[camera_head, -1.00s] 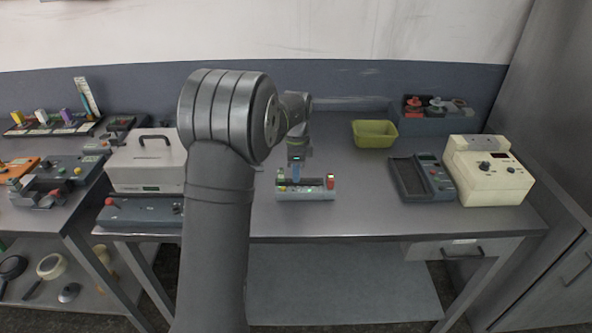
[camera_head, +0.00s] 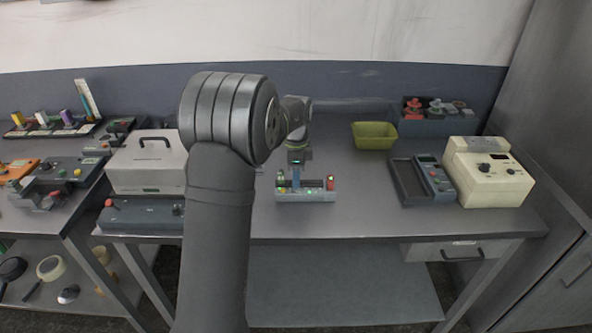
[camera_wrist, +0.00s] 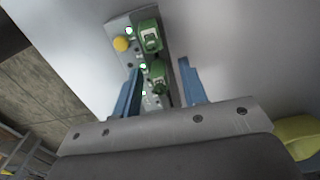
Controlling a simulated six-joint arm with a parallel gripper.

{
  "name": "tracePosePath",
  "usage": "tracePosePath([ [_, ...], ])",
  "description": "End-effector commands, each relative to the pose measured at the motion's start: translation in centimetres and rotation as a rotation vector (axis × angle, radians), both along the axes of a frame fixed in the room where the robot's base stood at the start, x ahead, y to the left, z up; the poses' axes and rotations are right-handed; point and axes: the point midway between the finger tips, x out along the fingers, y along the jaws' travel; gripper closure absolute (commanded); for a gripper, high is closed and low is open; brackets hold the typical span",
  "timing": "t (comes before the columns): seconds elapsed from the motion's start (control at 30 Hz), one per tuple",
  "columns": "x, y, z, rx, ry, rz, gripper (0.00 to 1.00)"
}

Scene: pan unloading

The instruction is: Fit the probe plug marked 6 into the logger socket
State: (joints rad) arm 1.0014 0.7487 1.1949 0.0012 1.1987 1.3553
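The logger (camera_head: 306,196) is a grey block on the bench in the head view, with sockets and small lit lights. It also shows in the wrist view (camera_wrist: 120,28). Two green plugs stand in it in the wrist view, one farther off (camera_wrist: 150,36) and one nearer (camera_wrist: 157,74). A red plug (camera_head: 331,183) stands at its right end in the head view. My gripper (camera_wrist: 160,82) has two blue fingers spread apart, with the nearer green plug between them and a gap beside the right finger. In the head view my gripper (camera_head: 296,179) is low over the logger. No number 6 is legible.
A yellow-green bin (camera_head: 374,135) and a blue-grey box of red and grey parts (camera_head: 436,117) stand behind right. A dark tray with a meter (camera_head: 422,180) and a cream instrument (camera_head: 488,172) stand right. A white case (camera_head: 146,163) stands left. Bench between is clear.

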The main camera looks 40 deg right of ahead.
Motion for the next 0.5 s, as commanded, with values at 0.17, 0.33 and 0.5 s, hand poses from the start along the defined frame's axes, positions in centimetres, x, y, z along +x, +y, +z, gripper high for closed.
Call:
tracePosePath([
  [0.17, 0.0, -0.1, 1.5, -0.004, -0.002, 0.0, 0.61],
  [0.33, 0.1, -0.1, 5.2, -0.005, -0.004, 0.0, 0.61],
  [0.5, 0.0, -0.1, 9.4, -0.005, -0.004, 0.0, 0.61],
])
